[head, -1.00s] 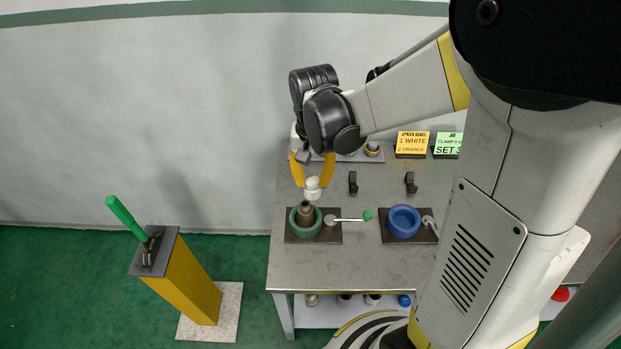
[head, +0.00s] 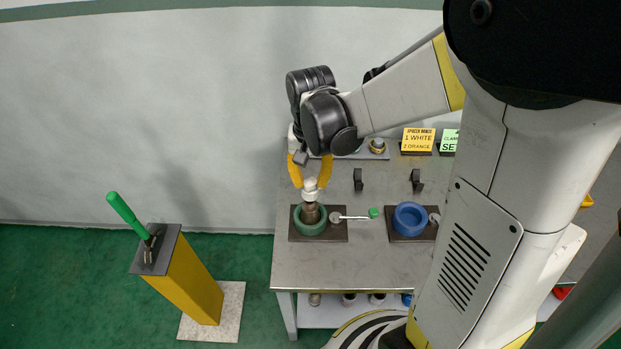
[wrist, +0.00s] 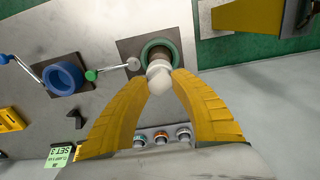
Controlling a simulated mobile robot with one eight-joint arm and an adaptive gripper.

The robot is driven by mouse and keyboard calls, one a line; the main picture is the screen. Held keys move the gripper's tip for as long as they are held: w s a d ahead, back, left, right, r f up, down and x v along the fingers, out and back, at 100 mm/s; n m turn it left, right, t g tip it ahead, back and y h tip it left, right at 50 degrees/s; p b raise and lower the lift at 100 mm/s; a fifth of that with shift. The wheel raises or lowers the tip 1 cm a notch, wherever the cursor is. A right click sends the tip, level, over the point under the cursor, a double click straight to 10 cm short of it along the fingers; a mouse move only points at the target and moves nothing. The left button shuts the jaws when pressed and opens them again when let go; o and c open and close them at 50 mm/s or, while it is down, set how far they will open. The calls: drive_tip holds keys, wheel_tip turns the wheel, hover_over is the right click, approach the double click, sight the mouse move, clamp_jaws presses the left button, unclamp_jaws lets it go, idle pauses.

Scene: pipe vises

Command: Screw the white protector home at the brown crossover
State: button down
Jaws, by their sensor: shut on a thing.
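The white protector (head: 310,186) is between the yellow fingers of my gripper (head: 311,178), which is shut on it. It also shows in the wrist view (wrist: 159,78) at the fingertips. The brown crossover (head: 311,212) stands upright in the green vise (head: 298,222) on the table. The protector sits right at the top of the crossover, in line with it in the head view. In the wrist view the protector hides most of the crossover (wrist: 160,55), and I cannot tell how far it is threaded on.
A blue vise (head: 409,216) stands to the right; the green vise's handle (head: 355,217) lies between. Two black hooks (head: 358,179) and yellow and green sign cards (head: 417,140) are behind. A yellow post (head: 190,290) with a green-handled clamp stands left.

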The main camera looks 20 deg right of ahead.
sight(310, 192)
drive_tip(key=shift+f+b, duration=0.3)
drive_tip(key=shift+f, duration=0.35)
drive_tip(key=shift+f+b, duration=1.45)
drive_tip(key=shift+f, duration=0.15)
idle(0.9)
drive_tip(key=c, duration=1.1)
unclamp_jaws()
drive_tip(key=shift+o, duration=0.2)
wheel_tip(310, 192, up, 12)
drive_tip(key=shift+r, duration=0.1)
drive_tip(key=s+n+t, duration=0.4)
drive_tip(key=s+t, duration=0.3)
drive_tip(key=s, duration=0.3)
drive_tip(key=shift+r+n, duration=0.3)
drive_tip(key=shift+r, duration=0.15)
